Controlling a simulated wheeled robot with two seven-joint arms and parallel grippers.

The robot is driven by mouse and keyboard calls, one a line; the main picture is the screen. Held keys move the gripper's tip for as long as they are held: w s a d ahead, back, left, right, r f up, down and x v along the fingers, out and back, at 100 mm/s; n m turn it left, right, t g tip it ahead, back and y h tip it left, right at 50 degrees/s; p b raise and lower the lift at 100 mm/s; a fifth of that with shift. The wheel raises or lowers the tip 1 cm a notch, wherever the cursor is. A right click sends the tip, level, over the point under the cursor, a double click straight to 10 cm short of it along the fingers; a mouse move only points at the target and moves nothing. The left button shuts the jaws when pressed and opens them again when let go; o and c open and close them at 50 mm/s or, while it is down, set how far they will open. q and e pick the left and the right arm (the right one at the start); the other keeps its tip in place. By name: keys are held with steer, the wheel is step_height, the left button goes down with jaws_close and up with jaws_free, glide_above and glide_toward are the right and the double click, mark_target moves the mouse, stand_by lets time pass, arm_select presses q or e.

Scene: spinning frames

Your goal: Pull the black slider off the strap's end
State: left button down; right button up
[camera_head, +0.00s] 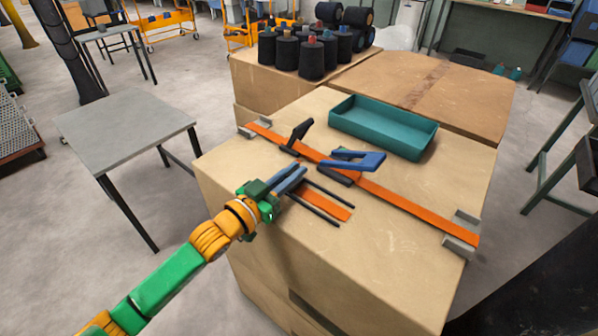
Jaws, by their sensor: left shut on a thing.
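A long orange strap (400,204) lies diagonally across the cardboard box top. A shorter orange strip (335,209) lies nearer the front between two thin black bars (330,193). My left gripper (291,181), on a green and orange arm, is at the left end of this strip, low over the box top. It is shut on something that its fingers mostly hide. I cannot make out the black slider for sure; it may be the thing in the gripper. My right gripper is not in view.
A black lever (298,133) and a blue-handled clamp (357,160) stand on the long strap. Grey brackets (461,232) hold its ends. A teal tray (383,128) sits behind. Black spools (312,58) stand on the back box. The box top's front right is clear.

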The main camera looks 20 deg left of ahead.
arm_select(q)
steer(key=shift+r, duration=0.15)
steer(key=c, duration=0.9)
jaws_free()
steer(key=shift+w+a, duration=0.1)
steer(key=shift+a, duration=0.2)
steer(key=shift+s, duration=0.4)
steer(key=shift+v, duration=3.15)
